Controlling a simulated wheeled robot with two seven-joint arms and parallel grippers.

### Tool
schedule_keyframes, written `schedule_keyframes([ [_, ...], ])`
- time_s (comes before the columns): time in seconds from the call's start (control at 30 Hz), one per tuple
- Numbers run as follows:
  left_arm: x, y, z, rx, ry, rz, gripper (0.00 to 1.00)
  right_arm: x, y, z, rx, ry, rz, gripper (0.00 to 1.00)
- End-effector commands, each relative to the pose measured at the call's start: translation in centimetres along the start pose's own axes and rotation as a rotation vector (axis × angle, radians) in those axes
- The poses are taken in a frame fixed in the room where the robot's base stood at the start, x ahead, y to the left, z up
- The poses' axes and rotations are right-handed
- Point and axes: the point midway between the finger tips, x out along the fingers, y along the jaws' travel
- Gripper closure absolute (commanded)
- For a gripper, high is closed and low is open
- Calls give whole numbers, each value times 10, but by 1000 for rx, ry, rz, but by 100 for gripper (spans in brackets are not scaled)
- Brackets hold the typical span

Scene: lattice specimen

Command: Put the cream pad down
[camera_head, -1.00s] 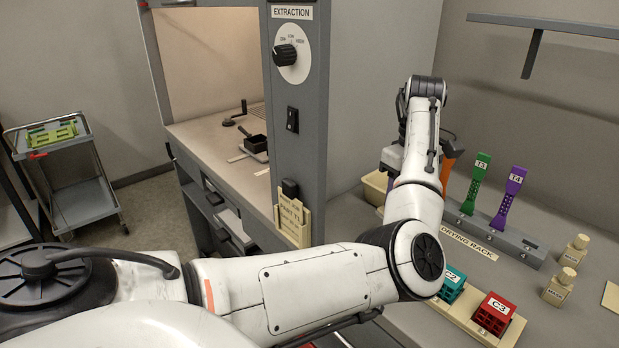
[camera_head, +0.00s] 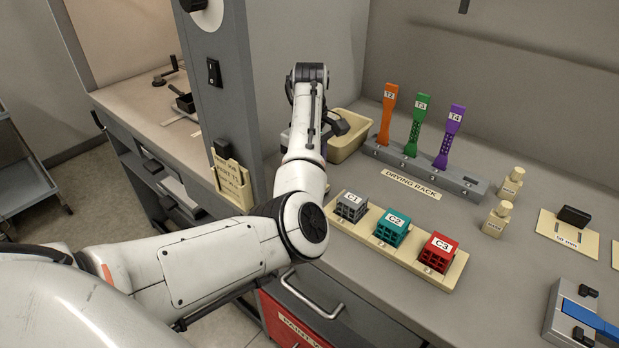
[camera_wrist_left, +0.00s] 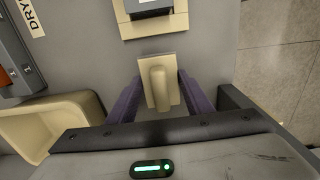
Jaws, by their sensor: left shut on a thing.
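The cream pad (camera_wrist_left: 160,92) is a flat plate with a raised rounded grip, seen in the left wrist view. My left gripper (camera_wrist_left: 160,100) has its two purple fingers shut on it from both sides. The pad is over the grey counter (camera_wrist_left: 85,55); whether it touches the counter I cannot tell. In the head view my left arm reaches out over the counter, and the pad is hidden behind the wrist. My right gripper is in neither view.
A cream bin (camera_head: 350,138) is close beside the gripper. A cream tray (camera_head: 411,260) holds grey, teal and red lattice blocks. The drying rack (camera_head: 425,172) holds orange, green and purple specimens. The grey pillar (camera_head: 232,100) stands left of the arm.

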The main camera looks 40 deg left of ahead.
Motion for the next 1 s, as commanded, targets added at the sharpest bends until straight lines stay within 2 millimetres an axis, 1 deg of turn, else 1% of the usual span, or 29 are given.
schedule_keyframes([
  [0.07, 4, 0, 0, 0, 0, 2, 76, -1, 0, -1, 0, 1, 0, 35],
  [0.27, 4, 0, 0, -1, 1, 2, 76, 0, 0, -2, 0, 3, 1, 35],
  [0.4, 8, 0, 0, -1, 1, 1, 76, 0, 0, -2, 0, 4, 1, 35],
  [0.43, 8, 0, 0, -1, 1, 1, 52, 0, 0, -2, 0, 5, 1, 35],
  [0.53, 8, 0, 0, -1, 1, 1, 35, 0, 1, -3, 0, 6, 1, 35],
  [0.83, 7, 0, 0, -1, 1, 2, 35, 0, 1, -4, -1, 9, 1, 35],
  [0.93, 0, 1, 0, -1, 2, 4, 35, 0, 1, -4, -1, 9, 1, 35],
  [1.0, -9, 1, -1, -1, 3, 5, 35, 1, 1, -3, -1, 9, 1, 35],
])
